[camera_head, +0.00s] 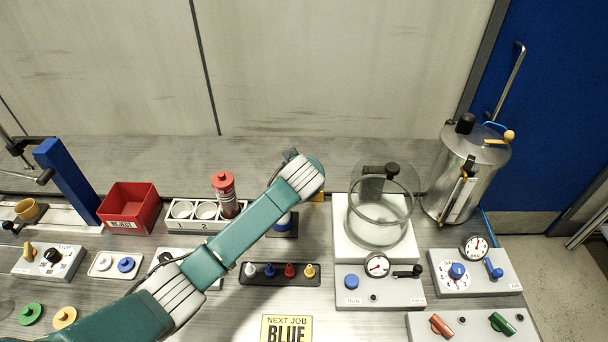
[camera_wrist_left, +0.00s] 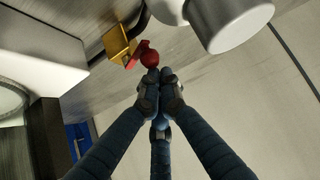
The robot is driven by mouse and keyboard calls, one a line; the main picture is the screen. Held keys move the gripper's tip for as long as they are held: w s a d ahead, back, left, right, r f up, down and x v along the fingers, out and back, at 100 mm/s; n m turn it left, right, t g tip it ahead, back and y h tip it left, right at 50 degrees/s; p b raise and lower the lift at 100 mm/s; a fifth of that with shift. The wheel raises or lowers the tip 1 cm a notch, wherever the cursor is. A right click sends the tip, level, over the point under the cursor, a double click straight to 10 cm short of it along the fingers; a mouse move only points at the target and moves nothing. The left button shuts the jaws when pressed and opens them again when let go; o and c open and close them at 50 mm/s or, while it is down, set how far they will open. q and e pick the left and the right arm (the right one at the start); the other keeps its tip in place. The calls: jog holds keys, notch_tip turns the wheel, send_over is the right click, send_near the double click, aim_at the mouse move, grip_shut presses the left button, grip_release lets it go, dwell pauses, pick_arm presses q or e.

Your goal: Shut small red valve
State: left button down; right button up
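The small red valve shows in the left wrist view as a red handle with a round red knob (camera_wrist_left: 150,58), beside a yellow block (camera_wrist_left: 117,43). My left gripper (camera_wrist_left: 159,76) has its fingertips close together right at the near side of the knob. The tips look shut, with the knob just beyond them; whether they touch it I cannot tell. In the head view my left arm reaches across the bench and hides the valve and most of the gripper. A bit of yellow (camera_head: 318,196) shows just right of the wrist. My right gripper is not in view.
A glass bell jar (camera_head: 381,210) stands on a white base right of my wrist, with a steel tank (camera_head: 466,172) farther right. A tray of coloured pegs (camera_head: 279,273) lies in front. A red bin (camera_head: 128,207) stands at left, and the wall is close behind.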

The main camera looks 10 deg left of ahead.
pick_arm(q)
jog(key=shift+s+d+f+n+g+y, duration=0.15)
jog(key=shift+s+n+y, duration=0.1)
jog(key=shift+n+y, duration=0.2)
jog(key=shift+s+d+f+n+g+y, duration=0.1)
jog(key=shift+s+n+g+y, duration=0.1)
jog(key=shift+n+y, duration=0.25)
jog(key=shift+s+d+f+p, duration=0.1)
jog(key=shift+s+d+p, duration=0.35)
jog(key=shift+d, duration=0.15)
dwell(3.8)
jog(key=shift+w, duration=0.2)
dwell(0.3)
jog(key=shift+w+d+r+b, duration=0.1)
jog(key=shift+w+r+b, duration=0.15)
jog(key=shift+w+b, duration=0.4)
jog(key=shift+w+r, duration=0.1)
